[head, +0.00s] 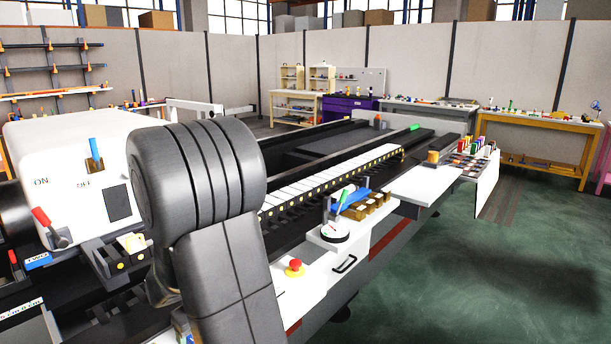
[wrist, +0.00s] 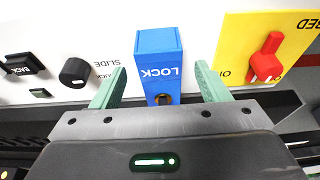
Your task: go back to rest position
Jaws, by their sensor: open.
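My gripper (wrist: 160,95) shows in the wrist view with its two green fingers spread apart. A blue block marked LOCK (wrist: 158,60) stands between the fingers, with a visible gap on each side. The fingers do not appear to touch it. In the head view my grey arm fills the left middle and hides the gripper.
The wrist view shows a black knob (wrist: 76,72), a black BACK switch (wrist: 24,65) and a red switch (wrist: 266,60) on a yellow plate. In the head view are a white machine housing (head: 75,150), a red button (head: 294,268) and open green floor (head: 450,270) at right.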

